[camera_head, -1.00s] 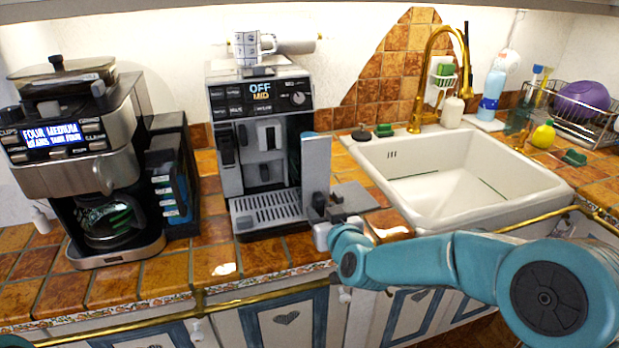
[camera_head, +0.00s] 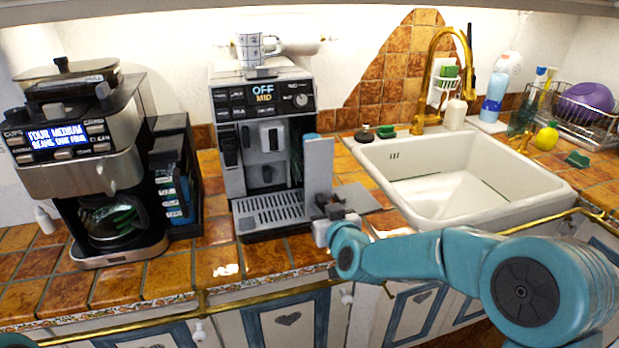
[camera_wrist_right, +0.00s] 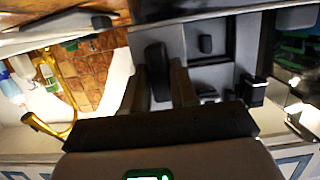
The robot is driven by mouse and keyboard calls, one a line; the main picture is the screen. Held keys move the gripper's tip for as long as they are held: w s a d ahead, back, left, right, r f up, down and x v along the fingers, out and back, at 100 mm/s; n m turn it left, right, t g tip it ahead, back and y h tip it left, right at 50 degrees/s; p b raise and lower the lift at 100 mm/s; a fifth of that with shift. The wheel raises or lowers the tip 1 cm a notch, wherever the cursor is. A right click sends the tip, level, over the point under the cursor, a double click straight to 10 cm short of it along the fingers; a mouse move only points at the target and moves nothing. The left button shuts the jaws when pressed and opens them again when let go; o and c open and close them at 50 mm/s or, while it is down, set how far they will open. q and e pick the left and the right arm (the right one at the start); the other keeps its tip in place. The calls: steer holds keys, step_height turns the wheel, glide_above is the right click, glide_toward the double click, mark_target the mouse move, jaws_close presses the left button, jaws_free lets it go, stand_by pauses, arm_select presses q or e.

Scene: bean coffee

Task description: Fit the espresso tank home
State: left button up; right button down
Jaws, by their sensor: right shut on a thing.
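The espresso machine (camera_head: 293,76) stands on the tiled counter with its display reading OFF and MID. The tank (camera_head: 319,168), a tall grey upright panel with a bluish top edge, stands at the machine's right front side. My right gripper (camera_head: 332,209) is shut on the lower front of the tank. In the right wrist view, the two fingers of the right gripper (camera_wrist_right: 160,88) sit on either side of a dark rounded grip (camera_wrist_right: 157,68). I cannot tell whether the tank is fully seated against the machine. My left gripper is not in view.
A drip coffee maker (camera_head: 78,180) and a dark rack (camera_head: 174,165) stand left of the machine. A patterned cup (camera_head: 250,50) sits on top of it. The white sink (camera_head: 470,175) with a gold faucet (camera_head: 432,75) lies to the right. Counter tiles in front are mostly clear.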

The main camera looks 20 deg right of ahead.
mark_target(318, 197)
steer(key=shift+r, duration=0.55)
stand_by(0.4)
steer(key=shift+w, duration=0.1)
stand_by(0.4)
steer(key=shift+r+p+x, duration=0.2)
steer(key=shift+p+x, duration=0.05)
steer(key=shift+x, duration=0.65)
steer(key=shift+r+p+x, duration=0.2)
steer(key=shift+p+x, duration=0.05)
steer(key=shift+x, duration=0.65)
steer(key=shift+w, duration=0.1)
steer(key=shift+f, duration=0.15)
steer(key=shift+w, duration=0.15)
